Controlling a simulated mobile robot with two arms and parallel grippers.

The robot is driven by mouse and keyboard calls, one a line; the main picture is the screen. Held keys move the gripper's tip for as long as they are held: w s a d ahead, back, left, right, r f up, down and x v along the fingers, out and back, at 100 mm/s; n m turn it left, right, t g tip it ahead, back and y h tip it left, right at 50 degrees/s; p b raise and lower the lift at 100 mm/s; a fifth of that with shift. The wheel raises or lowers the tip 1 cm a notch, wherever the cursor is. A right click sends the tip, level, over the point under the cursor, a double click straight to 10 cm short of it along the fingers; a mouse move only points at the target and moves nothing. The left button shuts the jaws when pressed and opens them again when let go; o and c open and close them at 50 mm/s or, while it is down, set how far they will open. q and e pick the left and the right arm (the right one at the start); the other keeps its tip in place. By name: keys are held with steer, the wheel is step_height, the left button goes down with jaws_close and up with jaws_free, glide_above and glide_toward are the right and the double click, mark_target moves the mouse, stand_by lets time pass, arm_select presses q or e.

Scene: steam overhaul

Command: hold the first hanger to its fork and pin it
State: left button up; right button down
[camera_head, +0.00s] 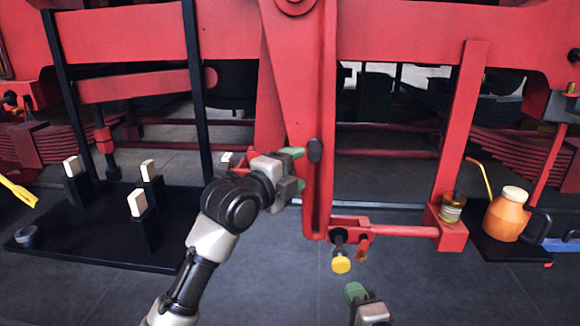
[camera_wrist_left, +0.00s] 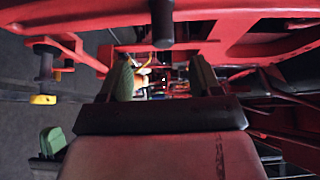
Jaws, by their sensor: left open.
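A long red upright link (camera_head: 318,100), probably the hanger, hangs in the middle of the head view; I cannot clearly tell hanger from fork. A dark round peg (camera_head: 315,150) sits on it. My left gripper (camera_head: 298,168) is beside the link's left edge, and its green-padded fingers (camera_wrist_left: 161,78) stand apart with nothing seen gripped. The dark peg (camera_wrist_left: 162,22) shows just above them. A yellow-ended dark pin (camera_head: 341,264) sits at a red bracket (camera_head: 395,229) below right; it also shows in the wrist view (camera_wrist_left: 43,99). My right gripper (camera_head: 362,300) is below the pin; its jaw gap is hidden.
A black stand (camera_head: 100,258) with white-topped blocks is at left. A brass jar (camera_head: 452,207) stands on the bracket's right end. An orange oil can (camera_head: 507,215) sits on a dark tray at right. The floor in front is clear.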

mark_target(315, 153)
arm_select(q)
steer(key=shift+y, duration=0.4)
steer(key=shift+w+a+r+x, duration=0.1)
steer(key=shift+a+x, duration=0.05)
steer(key=shift+x, duration=1.35)
steer(key=shift+w+a+r+x, duration=0.1)
steer(key=shift+a+r+x, duration=0.05)
steer(key=shift+x, duration=1.3)
steer(key=shift+w+a+r+x, duration=0.1)
steer(key=shift+x, duration=1.4)
steer(key=shift+c, duration=0.2)
jaws_close()
steer(key=shift+f, duration=0.1)
